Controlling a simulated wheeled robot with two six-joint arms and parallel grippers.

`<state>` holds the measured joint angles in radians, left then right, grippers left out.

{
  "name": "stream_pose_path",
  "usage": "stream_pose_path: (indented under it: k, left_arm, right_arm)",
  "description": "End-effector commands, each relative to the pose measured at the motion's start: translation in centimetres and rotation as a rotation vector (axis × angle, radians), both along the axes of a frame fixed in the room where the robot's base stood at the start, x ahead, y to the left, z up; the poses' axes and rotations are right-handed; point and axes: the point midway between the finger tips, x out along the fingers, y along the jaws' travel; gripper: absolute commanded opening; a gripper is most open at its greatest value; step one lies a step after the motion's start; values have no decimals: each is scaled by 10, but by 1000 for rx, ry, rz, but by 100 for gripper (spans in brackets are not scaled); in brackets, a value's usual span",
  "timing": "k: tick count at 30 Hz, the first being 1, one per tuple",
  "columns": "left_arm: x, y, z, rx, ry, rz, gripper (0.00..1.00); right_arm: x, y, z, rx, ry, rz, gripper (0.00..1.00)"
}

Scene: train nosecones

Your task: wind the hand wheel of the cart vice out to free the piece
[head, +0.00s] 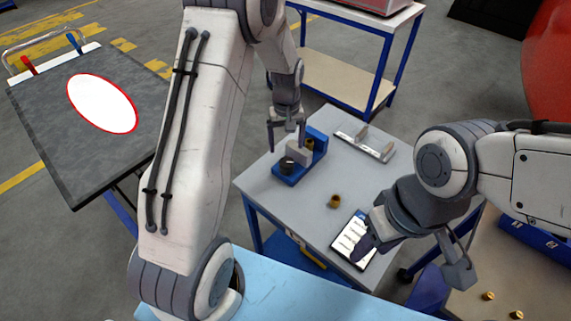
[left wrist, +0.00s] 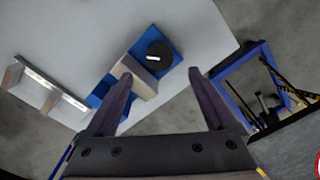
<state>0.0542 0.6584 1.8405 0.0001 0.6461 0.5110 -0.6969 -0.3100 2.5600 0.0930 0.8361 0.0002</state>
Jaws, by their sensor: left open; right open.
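The cart vice (head: 290,176) has a blue base and stands on the grey cart top; it also shows in the left wrist view (left wrist: 103,88). Its round black hand wheel (head: 287,165) is at the near left end and shows a short white mark in the left wrist view (left wrist: 158,49). A grey block (head: 300,152) sits between the wheel and the blue upright; I cannot tell whether it is a jaw or the piece. My left gripper (head: 287,148) is open above the vice, its fingers apart from the wheel. My right gripper (head: 412,262) is open and empty beyond the cart's right edge.
A small brass part (head: 334,201) and a tablet (head: 353,240) are on the cart's near side. A dark board (head: 100,150) stands left, a blue-framed shelf (head: 345,78) behind. The cart's middle is mostly free.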

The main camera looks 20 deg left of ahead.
Motion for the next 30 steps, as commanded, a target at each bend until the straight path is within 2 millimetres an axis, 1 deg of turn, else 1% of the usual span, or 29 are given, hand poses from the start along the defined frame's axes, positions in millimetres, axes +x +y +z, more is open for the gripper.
stream_pose_path:
  k: [1, 3, 6, 10, 14, 17, 20, 24, 30]
  left_arm:
    - [2, -1, -2, 0, -6, -120, 89]
    - [2, -2, 1, 0, -5, -289, 89]
    - [2, -3, 6, 0, -5, -488, 89]
    - [1, -3, 11, -1, -4, -645, 89]
    - [1, -3, 9, -1, -2, -699, 89]
    - [0, -3, -2, -4, 1, -702, 89]
    - [0, -3, -19, -3, 3, -701, 89]
    - [-1, -3, -46, -4, 4, -700, 89]
    - [0, -3, -77, -3, 0, -699, 89]
  right_arm:
    - [0, 0, -11, 0, 0, 0, 50]
    - [0, 0, -17, 0, 0, 0, 50]
    - [0, 0, -24, 0, 0, 0, 50]
    - [0, 0, -27, 0, 0, 0, 50]
    - [0, 0, -26, 0, 0, 0, 50]
    - [0, 0, -23, 0, 0, -1, 50]
    - [0, 0, -18, 0, 0, -1, 50]
    - [0, 0, -12, 0, 0, -1, 50]
    - [0, 0, -5, 0, 0, -1, 50]
